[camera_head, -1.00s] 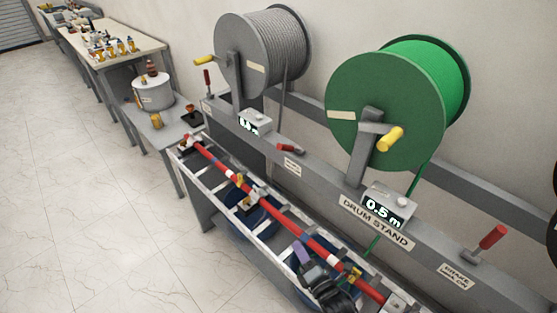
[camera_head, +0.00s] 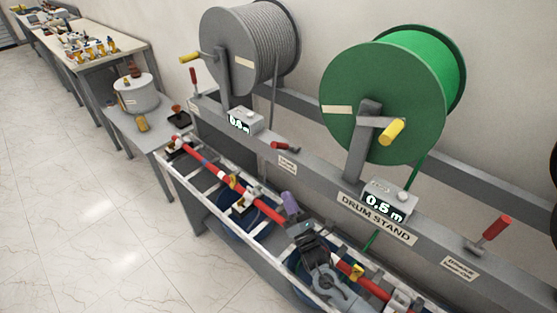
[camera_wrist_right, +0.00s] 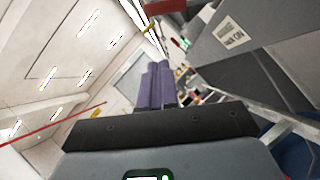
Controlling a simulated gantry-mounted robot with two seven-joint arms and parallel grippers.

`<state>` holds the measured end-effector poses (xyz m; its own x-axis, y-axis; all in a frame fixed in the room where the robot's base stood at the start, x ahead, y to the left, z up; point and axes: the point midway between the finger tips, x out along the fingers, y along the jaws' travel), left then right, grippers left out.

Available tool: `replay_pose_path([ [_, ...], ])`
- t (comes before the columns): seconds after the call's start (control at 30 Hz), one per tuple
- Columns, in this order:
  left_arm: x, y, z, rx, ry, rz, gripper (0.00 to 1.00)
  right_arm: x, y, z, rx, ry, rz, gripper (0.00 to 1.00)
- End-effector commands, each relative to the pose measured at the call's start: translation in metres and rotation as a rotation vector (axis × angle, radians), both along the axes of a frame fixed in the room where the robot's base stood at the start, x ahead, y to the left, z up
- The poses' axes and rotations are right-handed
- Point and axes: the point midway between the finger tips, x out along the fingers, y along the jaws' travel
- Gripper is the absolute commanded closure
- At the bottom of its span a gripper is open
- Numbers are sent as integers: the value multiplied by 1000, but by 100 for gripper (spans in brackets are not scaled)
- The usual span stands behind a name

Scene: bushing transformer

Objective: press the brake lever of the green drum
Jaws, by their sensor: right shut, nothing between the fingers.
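The green drum (camera_head: 385,95) with a yellow crank handle (camera_head: 392,131) hangs on the grey drum stand. A red-handled lever (camera_head: 284,146) lies low on the stand's beam to its left, beside a small label. Another red-handled lever (camera_head: 496,229) stands raised to its right, beside a brake label (camera_head: 460,268). My right gripper (camera_head: 289,198) has purple fingers, shut and empty. It is above the red bar, below and apart from the left-hand lever. In the right wrist view the closed fingers (camera_wrist_right: 158,84) point ahead, with a label (camera_wrist_right: 230,38) at upper right. My left gripper is not seen.
A grey drum (camera_head: 250,50) with its own raised red lever (camera_head: 193,77) is farther left. A display box (camera_head: 388,201) sits on the beam under the green drum. A red bar (camera_head: 268,210) lies along the frame in front. Open floor is at left.

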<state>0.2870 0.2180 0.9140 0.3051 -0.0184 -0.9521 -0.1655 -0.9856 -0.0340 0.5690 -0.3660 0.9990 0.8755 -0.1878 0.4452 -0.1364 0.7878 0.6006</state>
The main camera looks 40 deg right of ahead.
Motion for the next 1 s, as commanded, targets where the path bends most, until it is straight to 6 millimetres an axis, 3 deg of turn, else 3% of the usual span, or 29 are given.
replay_pose_path([
  [0.27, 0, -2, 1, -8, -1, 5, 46, 10, -2, 5, 1, -1, 0, 100],
  [0.8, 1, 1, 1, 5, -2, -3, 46, 90, -19, 46, 2, -2, 0, 100],
  [1.0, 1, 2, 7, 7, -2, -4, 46, 95, -34, 66, 0, 1, -1, 100],
])
